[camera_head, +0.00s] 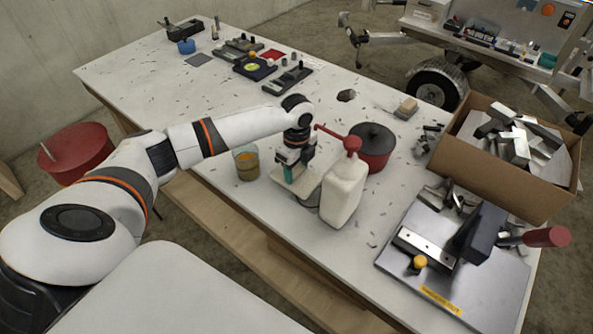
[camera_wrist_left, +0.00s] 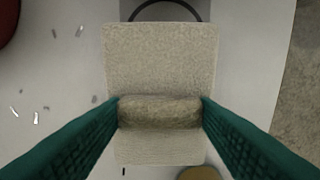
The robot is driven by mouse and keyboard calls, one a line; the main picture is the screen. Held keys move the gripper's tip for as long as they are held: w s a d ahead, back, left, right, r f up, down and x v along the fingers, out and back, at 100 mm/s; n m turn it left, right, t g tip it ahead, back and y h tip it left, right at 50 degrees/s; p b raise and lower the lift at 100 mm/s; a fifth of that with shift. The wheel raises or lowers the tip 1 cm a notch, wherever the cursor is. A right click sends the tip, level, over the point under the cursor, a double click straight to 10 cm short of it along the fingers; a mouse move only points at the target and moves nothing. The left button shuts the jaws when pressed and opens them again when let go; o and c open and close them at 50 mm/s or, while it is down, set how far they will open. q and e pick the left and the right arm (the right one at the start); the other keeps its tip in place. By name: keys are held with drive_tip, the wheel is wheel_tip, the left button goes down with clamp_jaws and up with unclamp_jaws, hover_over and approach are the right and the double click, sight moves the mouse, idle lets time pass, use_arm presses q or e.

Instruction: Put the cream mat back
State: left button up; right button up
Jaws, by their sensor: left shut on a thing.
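The cream mat (camera_head: 303,187) is a pale, rounded rectangle beneath my left gripper (camera_head: 290,172), between the glass and the white bottle. In the left wrist view the mat (camera_wrist_left: 160,60) has a raised roll-like ridge across it. The two green fingers of the left gripper (camera_wrist_left: 160,112) are shut on this ridge, one at each end. The mat looks level; I cannot tell whether it touches the table. A dark ring (camera_wrist_left: 165,10) shows just past the mat's far edge. My right gripper is not in view.
A white pump bottle (camera_head: 343,190) stands close right of the mat, with a red lidded pot (camera_head: 373,150) behind it. A glass with amber contents (camera_head: 247,163) stands left. A metal fixture plate (camera_head: 450,285) and a box of scrap (camera_head: 490,165) lie right. The table's left-middle (camera_head: 150,80) is fairly clear.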

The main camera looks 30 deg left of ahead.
sight(296, 171)
use_arm(q)
drive_tip(key=shift+f, duration=1)
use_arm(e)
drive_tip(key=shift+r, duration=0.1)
use_arm(q)
drive_tip(key=shift+f, duration=0.1)
drive_tip(key=o, duration=0.9)
drive_tip(key=shift+o, duration=0.3)
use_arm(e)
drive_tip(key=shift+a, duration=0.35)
use_arm(q)
wheel_tip(296, 171, up, 12)
drive_tip(key=b, duration=0.1)
drive_tip(key=shift+r, duration=0.2)
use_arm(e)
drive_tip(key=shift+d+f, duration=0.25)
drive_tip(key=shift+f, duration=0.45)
use_arm(q)
drive_tip(key=shift+f, duration=0.1)
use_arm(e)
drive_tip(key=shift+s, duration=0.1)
